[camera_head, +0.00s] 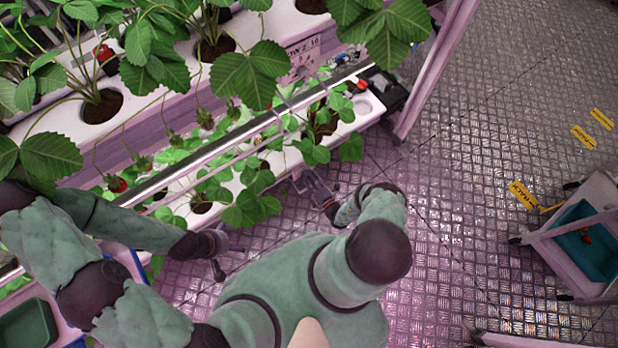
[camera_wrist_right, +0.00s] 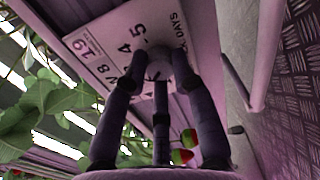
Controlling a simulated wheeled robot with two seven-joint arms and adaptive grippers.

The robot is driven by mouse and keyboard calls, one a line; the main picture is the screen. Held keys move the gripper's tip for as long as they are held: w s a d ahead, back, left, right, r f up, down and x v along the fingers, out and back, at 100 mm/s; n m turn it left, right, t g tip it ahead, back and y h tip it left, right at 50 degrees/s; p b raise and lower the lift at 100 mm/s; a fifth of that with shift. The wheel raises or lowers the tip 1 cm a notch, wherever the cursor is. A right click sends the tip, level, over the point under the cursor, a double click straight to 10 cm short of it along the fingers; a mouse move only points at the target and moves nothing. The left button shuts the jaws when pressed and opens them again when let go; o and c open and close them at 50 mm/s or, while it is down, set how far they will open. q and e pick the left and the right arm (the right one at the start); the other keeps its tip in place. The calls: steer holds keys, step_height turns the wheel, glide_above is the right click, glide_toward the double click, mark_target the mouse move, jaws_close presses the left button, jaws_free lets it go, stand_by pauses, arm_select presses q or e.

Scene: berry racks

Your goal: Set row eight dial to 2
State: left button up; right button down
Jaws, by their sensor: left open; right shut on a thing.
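In the right wrist view, the row eight dial (camera_wrist_right: 158,66) is a small round knob on a white plate (camera_wrist_right: 105,35). My right gripper (camera_wrist_right: 162,78) is shut on the knob. Its fingers hide part of the scale, and I cannot tell which number the dial points to. In the head view my right gripper (camera_head: 308,182) is at the lower rack's front edge. My left gripper (camera_head: 218,256) is open and empty, low beside the rack.
Strawberry plants fill the upper rack (camera_head: 170,112) and lower rack (camera_head: 365,105); leaves hang near my right gripper. A cart with a teal tray (camera_head: 583,240) stands at the right. A green bin (camera_head: 27,325) is at lower left. The metal floor (camera_head: 470,170) between is clear.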

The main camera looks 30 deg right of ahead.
steer(key=c, duration=1)
jaws_free()
steer(key=s, duration=1.2)
steer(key=shift+d, duration=0.45)
